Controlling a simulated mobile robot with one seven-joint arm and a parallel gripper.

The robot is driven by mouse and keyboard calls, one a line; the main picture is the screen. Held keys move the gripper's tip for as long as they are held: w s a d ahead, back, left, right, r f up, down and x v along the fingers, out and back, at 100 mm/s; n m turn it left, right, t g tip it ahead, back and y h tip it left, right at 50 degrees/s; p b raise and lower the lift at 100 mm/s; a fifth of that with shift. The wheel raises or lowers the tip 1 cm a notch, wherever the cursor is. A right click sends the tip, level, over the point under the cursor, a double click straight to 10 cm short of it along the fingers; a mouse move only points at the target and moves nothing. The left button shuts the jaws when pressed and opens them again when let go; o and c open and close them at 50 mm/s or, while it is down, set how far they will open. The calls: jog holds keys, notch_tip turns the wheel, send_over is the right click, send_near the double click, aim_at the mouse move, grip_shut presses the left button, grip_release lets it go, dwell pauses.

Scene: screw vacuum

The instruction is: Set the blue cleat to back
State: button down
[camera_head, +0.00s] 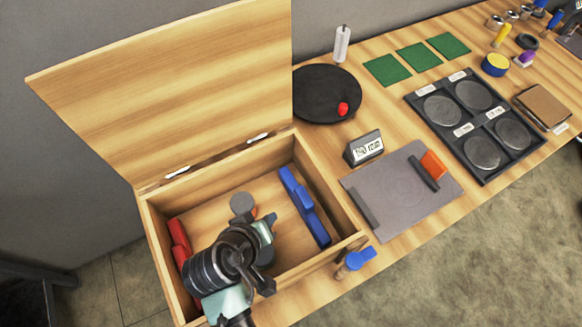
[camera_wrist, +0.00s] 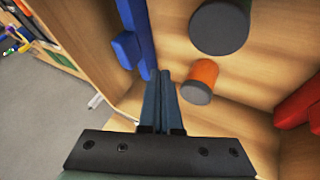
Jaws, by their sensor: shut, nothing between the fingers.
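The blue cleat (camera_head: 303,205) is a long blue bar with a raised block, along the inner right side of the open wooden box (camera_head: 190,193). In the wrist view the blue cleat (camera_wrist: 127,48) shows at upper left, just beyond and left of my fingertips. My gripper (camera_head: 270,220) is inside the box, left of the cleat in the head view. In the wrist view my gripper's (camera_wrist: 163,78) two dark fingers are together with nothing between them. I cannot tell whether the fingertips touch the cleat.
A grey round piece (camera_head: 241,202) and an orange-and-grey cylinder (camera_wrist: 201,80) are in the box. Red pieces (camera_head: 181,238) line its left side. The raised lid (camera_head: 160,85) stands behind. A blue-handled item (camera_head: 360,257) is outside the front right corner. A clock (camera_head: 364,148) stands right of the box.

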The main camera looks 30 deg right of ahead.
aim_at(307, 198)
jog(key=x, duration=0.5)
jog(key=shift+d, duration=0.15)
jog(key=shift+d+r+p, duration=0.2)
jog(key=shift+d+p, duration=0.35)
jog(key=shift+d, duration=0.65)
jog(key=shift+d+f, duration=0.1)
jog(key=shift+d, duration=0.5)
jog(key=shift+d+p, duration=0.4)
jog(key=shift+d, duration=1.45)
